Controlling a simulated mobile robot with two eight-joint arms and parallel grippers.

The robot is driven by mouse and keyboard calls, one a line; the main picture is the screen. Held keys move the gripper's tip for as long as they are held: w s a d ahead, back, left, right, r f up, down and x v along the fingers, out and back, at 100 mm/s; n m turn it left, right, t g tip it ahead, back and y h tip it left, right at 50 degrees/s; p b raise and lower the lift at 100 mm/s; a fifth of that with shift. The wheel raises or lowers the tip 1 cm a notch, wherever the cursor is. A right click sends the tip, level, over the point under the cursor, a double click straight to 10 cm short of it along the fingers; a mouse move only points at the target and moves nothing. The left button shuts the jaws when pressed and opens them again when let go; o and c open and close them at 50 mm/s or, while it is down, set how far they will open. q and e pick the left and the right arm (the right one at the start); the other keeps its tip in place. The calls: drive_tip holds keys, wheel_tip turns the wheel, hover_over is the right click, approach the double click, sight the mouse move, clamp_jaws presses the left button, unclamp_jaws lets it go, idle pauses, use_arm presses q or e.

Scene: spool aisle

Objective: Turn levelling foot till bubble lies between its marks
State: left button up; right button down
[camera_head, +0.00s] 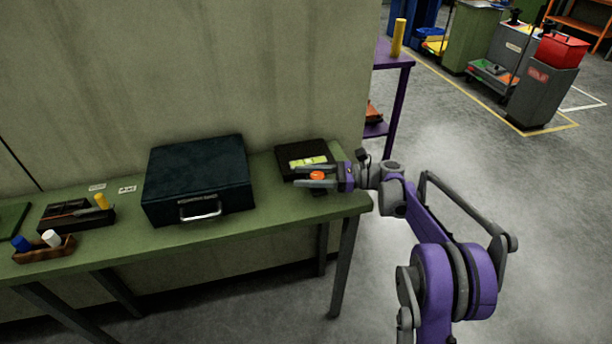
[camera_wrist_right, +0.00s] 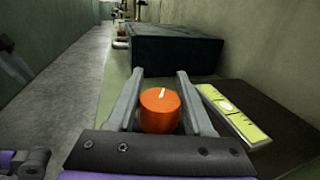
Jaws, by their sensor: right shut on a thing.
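The levelling foot is an orange round knob (camera_head: 317,175) at the front of a dark flat plate (camera_head: 290,150) on the green bench. In the right wrist view the knob (camera_wrist_right: 160,112) has a white line on its top. My right gripper (camera_head: 299,176) has its fingers on both sides of the knob and is shut on it. The yellow-green spirit level (camera_head: 308,162) lies on the plate beside the knob. Its pale bubble shows in the wrist view (camera_wrist_right: 226,106), near the middle of the level; its place against the marks is too small to tell. My left gripper is not in view.
A dark case (camera_head: 198,180) with a handle stands on the green bench (camera_head: 270,205), left of the plate. Farther left are a tray (camera_head: 75,215) and a small holder (camera_head: 45,250). A wall runs behind. A purple shelf (camera_head: 398,95) stands beyond the bench's right end.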

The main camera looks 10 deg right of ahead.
drive_tip(key=shift+c, duration=1.5)
unclamp_jaws()
drive_tip(key=v, duration=1)
drive_tip(key=shift+d, duration=0.35)
drive_tip(key=shift+s+d, duration=0.1)
